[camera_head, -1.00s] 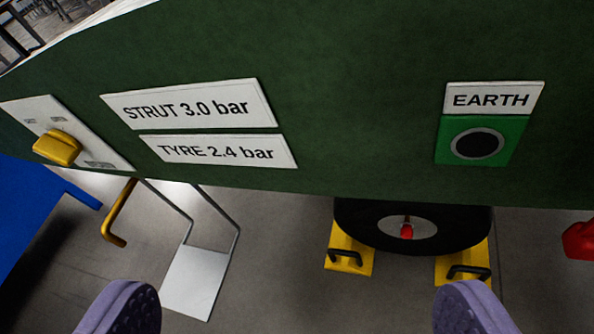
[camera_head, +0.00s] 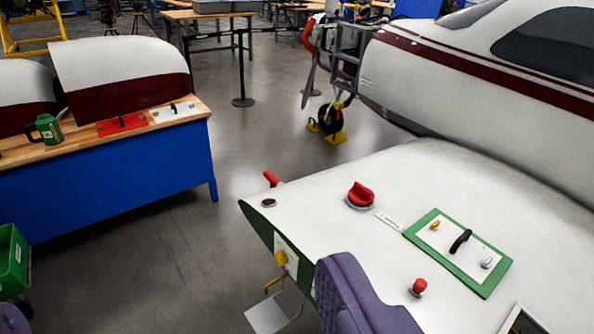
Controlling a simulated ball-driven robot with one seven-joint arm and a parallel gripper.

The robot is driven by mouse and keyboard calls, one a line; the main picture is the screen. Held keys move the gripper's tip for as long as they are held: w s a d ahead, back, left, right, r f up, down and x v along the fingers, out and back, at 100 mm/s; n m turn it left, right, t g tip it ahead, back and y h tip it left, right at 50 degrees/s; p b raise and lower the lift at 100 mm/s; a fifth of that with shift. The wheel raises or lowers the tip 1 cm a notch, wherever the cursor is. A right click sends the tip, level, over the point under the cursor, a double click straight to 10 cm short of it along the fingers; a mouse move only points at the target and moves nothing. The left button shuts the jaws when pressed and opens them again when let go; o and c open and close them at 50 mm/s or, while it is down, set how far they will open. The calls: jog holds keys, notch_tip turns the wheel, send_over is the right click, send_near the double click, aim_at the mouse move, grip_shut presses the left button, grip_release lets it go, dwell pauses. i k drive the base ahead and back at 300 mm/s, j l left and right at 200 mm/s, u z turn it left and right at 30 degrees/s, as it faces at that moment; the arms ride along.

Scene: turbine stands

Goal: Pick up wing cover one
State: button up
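A white panel with a green border (camera_head: 458,253) lies on the white wing (camera_head: 340,215) at the right. It carries a black handle (camera_head: 460,241), a small yellow latch (camera_head: 435,225) and a small silver latch (camera_head: 487,262). No label readable here marks it as wing cover one. My gripper (camera_head: 180,300) is open and empty, with purple fingers at the bottom left corner and bottom centre. Its right finger covers part of the wing's near edge, and the panel lies to the right of it, apart from it.
A red cap (camera_head: 361,194) and a red knob (camera_head: 418,287) stick up from the wing. A blue bench (camera_head: 110,180) at the left bears a green mug (camera_head: 45,130), a red plate (camera_head: 122,125) and a white plate (camera_head: 174,112). Grey floor lies between.

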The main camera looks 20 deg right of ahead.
aim_at(458, 246)
jog(key=i+z, duration=0.1)
jog(key=z, duration=1.8)
jog(key=i+j+z, duration=0.15)
jog(key=j+z, duration=0.3)
jog(key=j, duration=0.45)
jog(key=j+z, duration=0.45)
jog(key=j, duration=0.45)
jog(key=i+j, duration=0.1)
jog(key=j, duration=0.3)
jog(key=i+j, duration=0.15)
jog(key=j, duration=0.3)
jog(key=i+j, duration=0.1)
jog(key=j, duration=0.3)
jog(key=i+j, duration=0.1)
jog(key=j, duration=0.3)
